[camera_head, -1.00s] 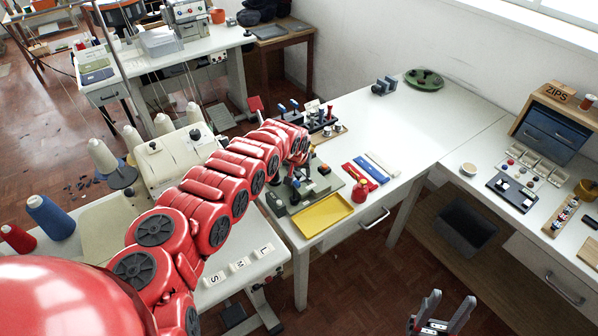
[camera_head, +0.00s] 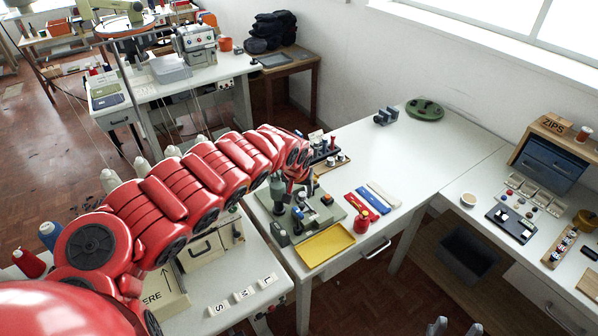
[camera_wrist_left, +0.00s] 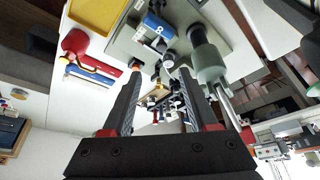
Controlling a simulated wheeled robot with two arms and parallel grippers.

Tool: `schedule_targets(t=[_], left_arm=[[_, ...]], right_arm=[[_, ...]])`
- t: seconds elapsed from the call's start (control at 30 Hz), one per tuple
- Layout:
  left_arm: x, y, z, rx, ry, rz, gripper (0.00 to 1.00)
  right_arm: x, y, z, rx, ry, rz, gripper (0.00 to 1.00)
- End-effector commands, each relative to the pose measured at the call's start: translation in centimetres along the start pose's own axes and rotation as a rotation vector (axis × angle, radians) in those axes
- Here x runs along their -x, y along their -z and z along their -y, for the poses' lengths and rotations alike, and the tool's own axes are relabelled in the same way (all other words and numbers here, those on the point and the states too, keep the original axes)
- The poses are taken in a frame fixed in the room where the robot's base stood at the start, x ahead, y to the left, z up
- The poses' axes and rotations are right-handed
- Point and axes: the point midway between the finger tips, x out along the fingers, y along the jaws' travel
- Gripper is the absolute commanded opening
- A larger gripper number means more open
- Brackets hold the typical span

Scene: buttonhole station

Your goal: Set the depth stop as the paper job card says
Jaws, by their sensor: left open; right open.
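A green-grey device on a base plate (camera_head: 322,213) stands on the white table, left of centre in the head view. In the left wrist view its thick rounded green-grey post (camera_wrist_left: 208,62) and a blue block with a white mark (camera_wrist_left: 154,28) show up close. My left gripper (camera_wrist_left: 160,74) is open and empty, its fingers pointing toward the device; in the head view my red arm partly hides it and the device. My right gripper (camera_head: 455,328) is open at the bottom edge, only its fingertips showing. I cannot make out a readable job card or the stop's setting.
A yellow tray (camera_head: 324,245) and a red bottle (camera_head: 362,222) stand just in front and right of the device. Red, blue and white strips (camera_head: 372,201) lie beside them. A rack of dark tools (camera_head: 325,150) stands behind.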

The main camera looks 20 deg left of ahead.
Motion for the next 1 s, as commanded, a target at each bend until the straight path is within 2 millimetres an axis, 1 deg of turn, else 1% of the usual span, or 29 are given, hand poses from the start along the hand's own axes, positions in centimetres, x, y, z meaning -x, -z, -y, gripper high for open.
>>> schedule_targets(t=[0.03, 0.1, 0.3, 0.4, 0.5, 0.6, 1.0], left_arm=[[1.6, 0.4, -0.1, -0.002, 0.0, 0.002, 0.59], [2.2, 0.3, 0.0, -0.001, 0.002, 0.006, 0.59], [4.0, 0.2, -0.1, -0.001, 0.001, 0.004, 0.59], [4.6, 0.2, 0.0, -0.001, 0.001, 0.003, 0.59], [5.0, 0.2, -0.1, -0.001, 0.0, 0.0, 0.59], [5.1, 0.1, -0.1, -0.001, 0.0, -0.001, 0.59], [5.0, 0.0, -0.1, -0.001, 0.0, -0.001, 0.59]], right_arm=[[-2.2, 0.4, -0.1, 0.0, 0.0, 0.0, 0.5], [-3.7, 0.6, -0.2, 0.0, 0.0, 0.001, 0.5], [-7.3, 1.2, -0.4, 0.0, 0.0, 0.0, 0.5], [-8.6, 1.4, -0.4, 0.0, 0.0, 0.001, 0.5], [-9.3, 1.6, -0.5, 0.0, 0.0, 0.001, 0.5], [-9.7, 1.6, -0.5, 0.0, 0.0, 0.001, 0.5], [-9.7, 1.6, -0.5, 0.0, 0.0, 0.001, 0.5]])
